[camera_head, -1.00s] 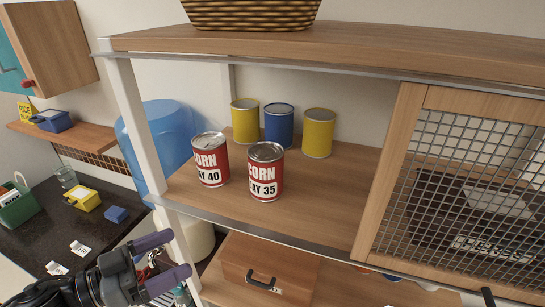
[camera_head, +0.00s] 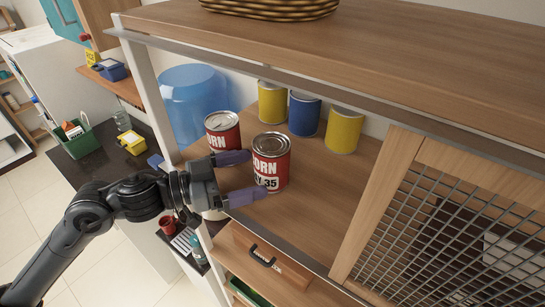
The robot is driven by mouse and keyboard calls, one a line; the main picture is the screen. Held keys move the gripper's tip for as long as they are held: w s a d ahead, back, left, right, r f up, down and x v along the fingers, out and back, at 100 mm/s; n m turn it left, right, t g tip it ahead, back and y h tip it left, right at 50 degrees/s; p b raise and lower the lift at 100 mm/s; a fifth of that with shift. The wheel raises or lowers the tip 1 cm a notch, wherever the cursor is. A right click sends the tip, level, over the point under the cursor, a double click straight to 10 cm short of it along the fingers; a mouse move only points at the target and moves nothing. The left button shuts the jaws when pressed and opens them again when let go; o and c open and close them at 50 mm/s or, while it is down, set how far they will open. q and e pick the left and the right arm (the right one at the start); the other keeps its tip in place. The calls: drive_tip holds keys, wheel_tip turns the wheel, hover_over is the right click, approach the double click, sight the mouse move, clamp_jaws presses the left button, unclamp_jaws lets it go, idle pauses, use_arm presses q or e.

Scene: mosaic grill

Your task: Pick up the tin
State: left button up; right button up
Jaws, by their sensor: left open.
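My left gripper (camera_head: 243,177) comes in from the left at the front edge of the shelf. It is open, and its purple fingers point right toward the red and white corn tin (camera_head: 271,163) marked 35. The near fingertip overlaps the tin's lower left side in the view; I cannot tell whether it touches. A second red corn tin (camera_head: 222,131) stands upright behind the far finger, its lower part hidden. Both tins stand on the wooden shelf (camera_head: 322,205). My right gripper is not in view.
Behind the corn tins stand a yellow tin (camera_head: 271,101), a blue tin (camera_head: 304,114) and another yellow tin (camera_head: 343,130). A white post (camera_head: 150,88) bounds the shelf's left side. A mesh door (camera_head: 440,240) is at the right. The upper shelf board (camera_head: 380,50) overhangs. The shelf's right front is clear.

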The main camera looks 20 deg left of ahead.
sight(271, 166)
use_arm(q)
drive_tip(key=shift+p+x, duration=1.25)
drive_tip(key=shift+x, duration=1.4)
drive_tip(key=shift+w+d, duration=0.1)
drive_tip(key=shift+w, duration=0.3)
drive_tip(key=c, duration=1.1)
drive_tip(key=shift+r, duration=0.1)
drive_tip(key=shift+c, duration=0.8)
drive_tip(key=shift+s, duration=0.1)
